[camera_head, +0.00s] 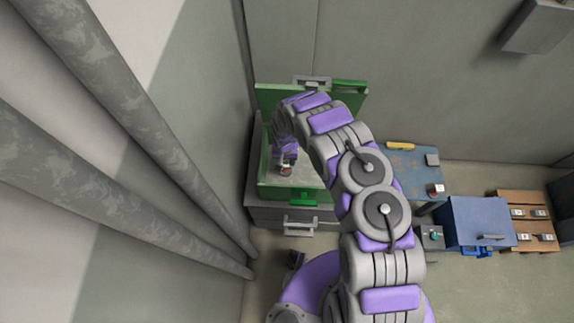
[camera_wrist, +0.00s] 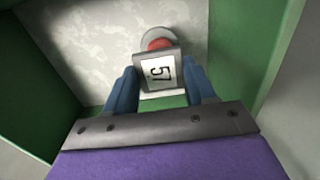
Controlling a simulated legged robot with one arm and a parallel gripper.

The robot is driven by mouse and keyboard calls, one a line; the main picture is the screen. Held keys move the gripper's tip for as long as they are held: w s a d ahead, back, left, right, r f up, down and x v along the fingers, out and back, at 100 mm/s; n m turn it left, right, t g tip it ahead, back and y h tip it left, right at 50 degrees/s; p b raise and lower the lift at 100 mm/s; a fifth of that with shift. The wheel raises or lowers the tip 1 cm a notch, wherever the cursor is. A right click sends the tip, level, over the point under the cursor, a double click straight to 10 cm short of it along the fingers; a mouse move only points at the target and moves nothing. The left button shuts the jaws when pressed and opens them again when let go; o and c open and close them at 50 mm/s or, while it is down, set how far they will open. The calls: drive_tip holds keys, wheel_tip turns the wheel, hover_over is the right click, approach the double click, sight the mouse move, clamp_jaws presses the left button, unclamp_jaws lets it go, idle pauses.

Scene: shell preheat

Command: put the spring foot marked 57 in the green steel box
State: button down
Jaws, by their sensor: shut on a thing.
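The green steel box (camera_head: 263,165) stands open on a grey cabinet, with its lid raised at the back. My gripper (camera_head: 284,165) reaches down inside the box. In the wrist view my gripper (camera_wrist: 163,88) is shut on the spring foot marked 57 (camera_wrist: 158,72), with a blue finger on either side. The foot has a white label reading 57, a red part and a round grey end. It also shows small in the head view (camera_head: 285,172), low over the box's pale floor (camera_wrist: 75,45). I cannot tell whether it touches the floor.
Green walls (camera_wrist: 235,45) rise close on both sides of my gripper. To the right, a blue table (camera_head: 405,165) carries a yellow item (camera_head: 400,146) and other small things. A blue box (camera_head: 478,222) and brown wooden units (camera_head: 527,215) stand farther right. Thick grey pipes (camera_head: 150,130) run at left.

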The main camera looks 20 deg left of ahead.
sight(283, 162)
drive_tip(key=f, duration=0.3)
drive_tip(key=shift+a+f+b, duration=0.25)
drive_tip(key=shift+a+b, duration=0.05)
drive_tip(key=shift+a, duration=0.1)
drive_tip(key=shift+w+d+f, duration=0.1)
drive_tip(key=shift+d+f, duration=0.05)
drive_tip(key=shift+f, duration=0.15)
drive_tip(key=shift+d, duration=0.25)
drive_tip(key=shift+d+r, duration=0.15)
drive_tip(key=shift+d, duration=0.15)
